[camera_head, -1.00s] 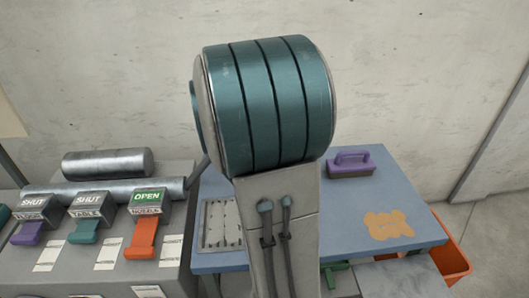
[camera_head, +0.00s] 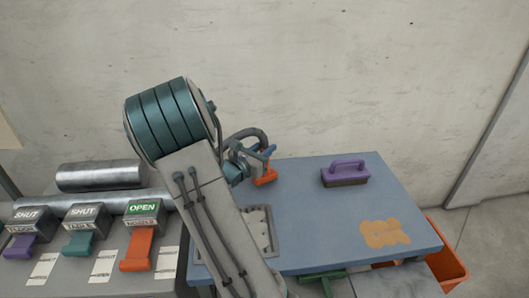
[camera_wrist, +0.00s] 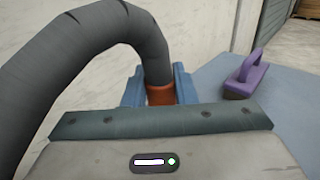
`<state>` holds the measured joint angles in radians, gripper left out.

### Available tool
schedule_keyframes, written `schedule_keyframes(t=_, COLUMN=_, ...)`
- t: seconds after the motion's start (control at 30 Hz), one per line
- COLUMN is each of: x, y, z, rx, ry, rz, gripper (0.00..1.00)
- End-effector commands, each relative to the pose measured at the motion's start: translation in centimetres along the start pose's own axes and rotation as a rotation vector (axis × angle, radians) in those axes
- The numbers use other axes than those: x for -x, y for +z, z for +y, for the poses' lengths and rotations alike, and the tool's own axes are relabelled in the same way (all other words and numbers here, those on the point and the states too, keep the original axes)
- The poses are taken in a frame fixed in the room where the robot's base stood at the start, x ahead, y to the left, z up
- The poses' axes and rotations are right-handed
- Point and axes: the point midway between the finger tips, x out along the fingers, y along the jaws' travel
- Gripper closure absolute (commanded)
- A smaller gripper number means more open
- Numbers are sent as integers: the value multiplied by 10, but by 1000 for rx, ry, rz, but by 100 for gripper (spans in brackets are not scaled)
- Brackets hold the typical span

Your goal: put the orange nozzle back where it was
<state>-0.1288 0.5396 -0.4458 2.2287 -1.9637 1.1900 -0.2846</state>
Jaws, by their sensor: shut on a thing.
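The orange nozzle (camera_head: 266,178) is at the end of a grey hose, above the blue table near its back left. In the wrist view the nozzle (camera_wrist: 160,94) sits between the two blue fingers of my gripper (camera_wrist: 158,88). My gripper (camera_head: 264,158) is shut on it. The hose (camera_wrist: 150,40) arches over from the left into the nozzle's top. The nozzle's tip is hidden in the wrist view. I cannot tell how high it is above the table.
A purple-handled brush (camera_head: 345,172) stands on the blue table (camera_head: 310,215), right of my gripper. An orange patch (camera_head: 385,233) lies near the front right. A recessed tray (camera_head: 262,232) is partly behind my arm. Left are labelled levers; the orange one (camera_head: 138,248) reads OPEN. An orange bin (camera_head: 445,265) stands right.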

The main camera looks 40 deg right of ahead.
Motion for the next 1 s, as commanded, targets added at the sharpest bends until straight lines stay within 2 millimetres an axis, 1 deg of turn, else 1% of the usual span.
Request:
schedule_keyframes(t=0.03, x=0, y=-6, z=0, rx=2, ry=-1, rz=-1, gripper=100)
schedule_keyframes(t=0.13, x=0, y=-13, z=0, rx=1, ry=-1, rz=-2, gripper=100)
schedule_keyframes(t=0.43, x=0, y=-15, z=0, rx=-2, ry=0, rz=-2, gripper=100)
schedule_keyframes(t=0.57, x=0, y=-20, z=0, rx=-1, ry=0, rz=-2, gripper=100)
schedule_keyframes(t=0.6, x=0, y=-18, z=0, rx=-1, ry=0, rz=-1, gripper=64)
schedule_keyframes(t=0.63, x=0, y=-18, z=0, rx=-1, ry=0, rz=-1, gripper=56)
schedule_keyframes(t=0.67, x=0, y=-18, z=0, rx=-1, ry=0, rz=-1, gripper=53)
schedule_keyframes(t=0.9, x=0, y=-18, z=0, rx=-1, ry=0, rz=-1, gripper=53)
schedule_keyframes(t=1.0, x=0, y=-14, z=0, rx=-1, ry=0, rz=-1, gripper=53)
